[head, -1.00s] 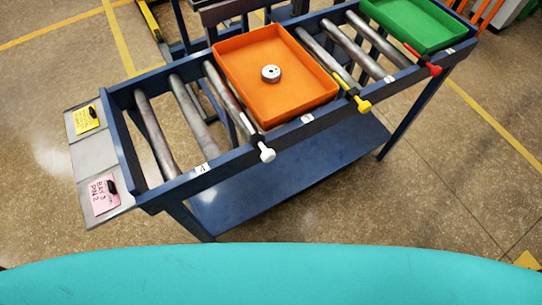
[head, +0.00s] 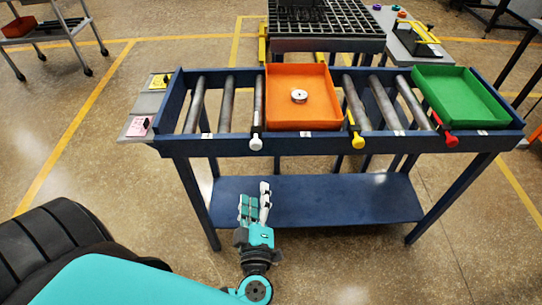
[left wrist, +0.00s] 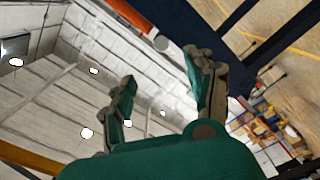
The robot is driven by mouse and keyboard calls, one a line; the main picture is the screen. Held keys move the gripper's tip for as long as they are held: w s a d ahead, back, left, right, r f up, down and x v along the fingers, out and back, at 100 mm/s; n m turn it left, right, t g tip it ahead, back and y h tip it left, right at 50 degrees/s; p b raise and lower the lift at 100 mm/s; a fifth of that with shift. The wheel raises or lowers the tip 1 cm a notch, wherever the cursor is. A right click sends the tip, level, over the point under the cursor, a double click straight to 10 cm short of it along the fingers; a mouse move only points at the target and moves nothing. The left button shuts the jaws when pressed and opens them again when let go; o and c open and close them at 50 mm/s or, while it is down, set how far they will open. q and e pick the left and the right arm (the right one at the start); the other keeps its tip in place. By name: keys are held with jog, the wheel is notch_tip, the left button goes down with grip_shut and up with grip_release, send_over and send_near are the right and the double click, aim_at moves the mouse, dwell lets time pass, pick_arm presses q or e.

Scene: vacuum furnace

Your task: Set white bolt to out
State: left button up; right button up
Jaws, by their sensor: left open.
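The white bolt (head: 256,142) has a white knob that sticks out of the front rail of the blue roller table, near the front left corner of the orange tray (head: 301,122). My left gripper (head: 254,197) is below and in front of the rail, apart from the bolt, with its fingers pointing up. It is open and empty. In the left wrist view, the gripper (left wrist: 165,95) shows its two fingers spread, and a small pale round end, probably the white knob (left wrist: 161,44), shows beyond them near the dark rail. My right gripper is not in view.
A yellow bolt (head: 357,142) and a red bolt (head: 451,140) stick out of the same rail (head: 400,147). A round metal part (head: 299,96) sits in the orange tray. A green tray (head: 461,98) stands at the right end. A lower shelf (head: 330,200) lies beneath the rollers.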

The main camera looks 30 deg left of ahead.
pick_arm(q)
send_near(256, 147)
jog(key=p+x, duration=0.2)
jog(key=x, duration=0.8)
jog(key=shift+w+a, duration=0.2)
jog(key=shift+w, duration=0.2)
jog(key=shift+f, duration=0.1)
jog(key=c, duration=0.8)
grip_shut()
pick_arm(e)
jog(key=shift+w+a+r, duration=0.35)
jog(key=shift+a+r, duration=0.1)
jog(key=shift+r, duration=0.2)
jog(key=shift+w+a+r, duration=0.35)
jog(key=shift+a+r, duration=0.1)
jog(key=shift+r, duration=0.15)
